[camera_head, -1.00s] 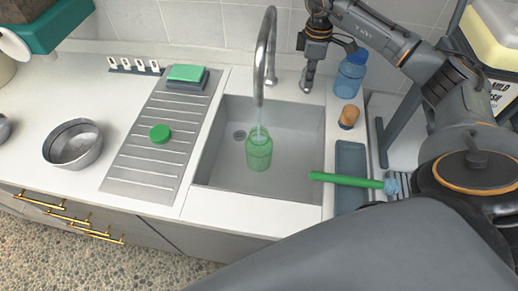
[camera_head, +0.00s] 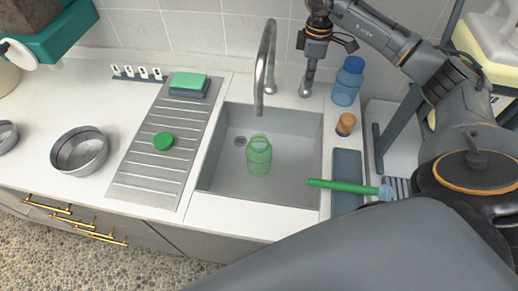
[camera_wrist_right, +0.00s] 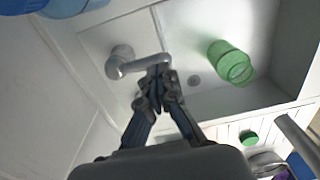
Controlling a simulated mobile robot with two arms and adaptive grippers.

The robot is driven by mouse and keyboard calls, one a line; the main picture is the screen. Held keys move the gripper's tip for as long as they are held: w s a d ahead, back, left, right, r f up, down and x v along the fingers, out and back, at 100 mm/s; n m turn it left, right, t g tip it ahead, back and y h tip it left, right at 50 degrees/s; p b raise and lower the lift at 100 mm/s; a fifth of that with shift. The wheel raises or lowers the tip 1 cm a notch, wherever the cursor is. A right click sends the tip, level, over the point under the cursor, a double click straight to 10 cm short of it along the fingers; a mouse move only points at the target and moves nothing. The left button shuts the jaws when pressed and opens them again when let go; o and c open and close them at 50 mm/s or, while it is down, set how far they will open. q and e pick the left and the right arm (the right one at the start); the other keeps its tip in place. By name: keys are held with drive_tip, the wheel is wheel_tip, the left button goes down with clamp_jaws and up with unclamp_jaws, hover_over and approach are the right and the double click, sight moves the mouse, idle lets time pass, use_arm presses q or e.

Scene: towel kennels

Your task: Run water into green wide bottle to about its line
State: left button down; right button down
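The green wide bottle (camera_head: 258,158) stands upright in the grey sink basin (camera_head: 213,165), below the tap spout (camera_head: 263,70). It also shows in the right wrist view (camera_wrist_right: 230,62), its open mouth towards the camera. No water stream shows under the spout. I cannot make out the water level or the line. My right gripper (camera_head: 309,48) is above the tap's grey post (camera_head: 306,82), behind the sink. In the right wrist view my right fingertips (camera_wrist_right: 159,74) are together beside the tap; I cannot tell whether they touch it. My left gripper is not in view.
A green lid (camera_head: 163,141) lies on the ridged drainboard (camera_head: 150,180), with a sponge (camera_head: 189,81) behind it. A metal bowl (camera_head: 79,152) stands at left. A blue bottle (camera_head: 348,82), an amber-brown bottle (camera_head: 345,124) and a green-handled brush (camera_head: 345,186) are right of the sink.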

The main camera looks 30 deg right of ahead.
wheel_tip(320, 180, up, 6)
drive_tip(key=s+a+p, duration=0.2)
drive_tip(key=p, duration=0.2)
drive_tip(key=shift+s, duration=0.15)
drive_tip(key=shift+f, duration=0.1)
